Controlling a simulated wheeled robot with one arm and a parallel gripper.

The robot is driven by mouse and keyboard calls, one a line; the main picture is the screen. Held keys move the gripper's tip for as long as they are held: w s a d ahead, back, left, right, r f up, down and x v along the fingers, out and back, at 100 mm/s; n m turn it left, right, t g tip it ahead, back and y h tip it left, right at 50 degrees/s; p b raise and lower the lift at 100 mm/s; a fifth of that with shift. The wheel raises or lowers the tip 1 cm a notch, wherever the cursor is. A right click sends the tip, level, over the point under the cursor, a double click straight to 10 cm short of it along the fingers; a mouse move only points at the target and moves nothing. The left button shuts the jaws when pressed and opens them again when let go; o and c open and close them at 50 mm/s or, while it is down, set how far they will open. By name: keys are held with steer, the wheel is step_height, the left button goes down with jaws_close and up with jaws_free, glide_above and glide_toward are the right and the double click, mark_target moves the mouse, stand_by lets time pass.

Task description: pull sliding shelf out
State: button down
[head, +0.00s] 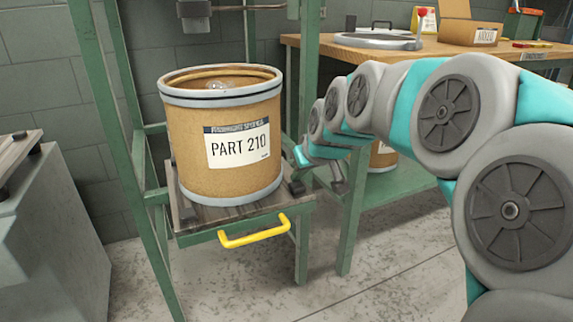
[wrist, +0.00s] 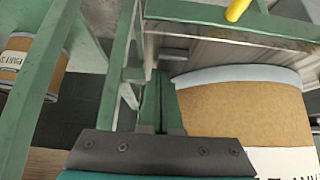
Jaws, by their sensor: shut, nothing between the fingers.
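The sliding shelf (head: 197,215) is a worn wooden board in a green metal frame, low in a green rack. A yellow bar handle (head: 254,232) is fixed to its front edge. A brown drum (head: 238,178) labelled "PART 210" stands upright on the shelf. My gripper (head: 296,184) is beside the drum's right side, above the shelf's right edge and behind the handle, not around it. It is shut and empty. In the wrist view, the handle (wrist: 237,10) shows at the top edge, apart from my gripper (wrist: 160,90), and the drum (wrist: 240,110) fills the right side.
Green rack posts (head: 108,90) rise close around the shelf and drum. A wooden workbench (head: 400,50) with a box (head: 470,28) stands at right, with another drum (head: 383,157) beneath it. A grey machine (head: 45,215) is at left. The concrete floor (head: 235,290) in front is clear.

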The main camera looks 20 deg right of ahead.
mark_target(305, 190)
steer(key=shift+s+b, duration=0.5)
steer(key=shift+s, duration=2.65)
steer(key=shift+w, duration=0.15)
steer(key=shift+w, duration=0.5)
steer(key=w, duration=0.3)
steer(key=shift+p, duration=0.4)
steer(key=v, duration=1)
steer(key=s+a+f+g+p, duration=0.4)
steer(key=s+a+f+p, duration=0.15)
steer(key=a, duration=0.35)
steer(key=s+a+f+g+p, duration=0.2)
steer(key=s+f, duration=0.1)
steer(key=s, duration=0.5)
steer(key=s+a+f+g+p, duration=0.2)
steer(key=s+f+g+p, duration=0.1)
steer(key=s, duration=0.6)
steer(key=shift+a+f+g, duration=0.2)
steer(key=shift+f+g, duration=0.1)
